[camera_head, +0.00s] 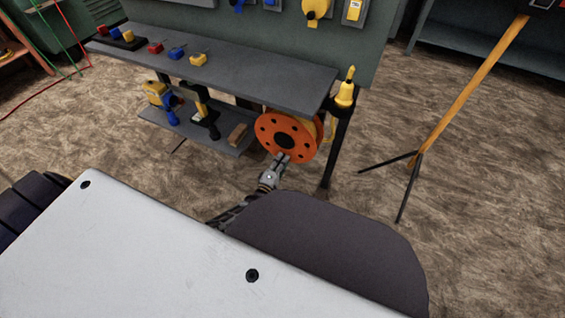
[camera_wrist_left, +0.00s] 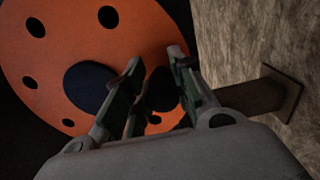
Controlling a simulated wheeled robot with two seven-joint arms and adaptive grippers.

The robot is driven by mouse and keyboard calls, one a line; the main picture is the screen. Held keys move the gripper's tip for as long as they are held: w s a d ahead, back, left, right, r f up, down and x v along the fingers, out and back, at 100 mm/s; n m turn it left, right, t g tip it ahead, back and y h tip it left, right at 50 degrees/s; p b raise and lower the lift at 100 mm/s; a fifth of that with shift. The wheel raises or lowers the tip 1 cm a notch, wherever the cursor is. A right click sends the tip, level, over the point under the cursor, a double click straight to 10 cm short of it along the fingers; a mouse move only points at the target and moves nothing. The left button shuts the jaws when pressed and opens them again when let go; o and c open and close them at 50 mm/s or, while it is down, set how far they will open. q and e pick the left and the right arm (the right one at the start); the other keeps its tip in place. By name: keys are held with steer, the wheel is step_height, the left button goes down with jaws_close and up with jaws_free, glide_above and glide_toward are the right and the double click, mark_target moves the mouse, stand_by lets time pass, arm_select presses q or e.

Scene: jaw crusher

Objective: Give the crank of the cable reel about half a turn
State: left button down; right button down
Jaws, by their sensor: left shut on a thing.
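The cable reel (camera_head: 269,132) hangs at the right end of the workbench, with an orange disc face, dark holes and a dark hub. It fills the upper left of the left wrist view (camera_wrist_left: 90,40), with its dark hub (camera_wrist_left: 90,86) left of my fingers. My left gripper (camera_head: 281,160) is at the lower edge of the disc. In the left wrist view my left gripper (camera_wrist_left: 156,66) has a dark crank handle (camera_wrist_left: 160,92) between its fingers and is shut on it. The fingers partly hide the handle and crank. My right gripper is in no view.
The grey workbench (camera_head: 230,72) carries small coloured parts, and its lower shelf (camera_head: 225,137) holds yellow and dark tools. A yellow bottle (camera_head: 346,90) stands by the bench's right post. A yellow pole on a dark tripod (camera_head: 412,162) stands to the right. Brown floor between is clear.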

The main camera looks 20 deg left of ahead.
arm_select(q)
steer(key=c, duration=1.2)
jaws_free()
steer(key=shift+c, duration=0.2)
steer(key=shift+o, duration=0.2)
steer(key=shift+s, duration=0.6)
steer(key=s, duration=1)
steer(key=shift+s+a, duration=0.2)
steer(key=shift+s, duration=0.2)
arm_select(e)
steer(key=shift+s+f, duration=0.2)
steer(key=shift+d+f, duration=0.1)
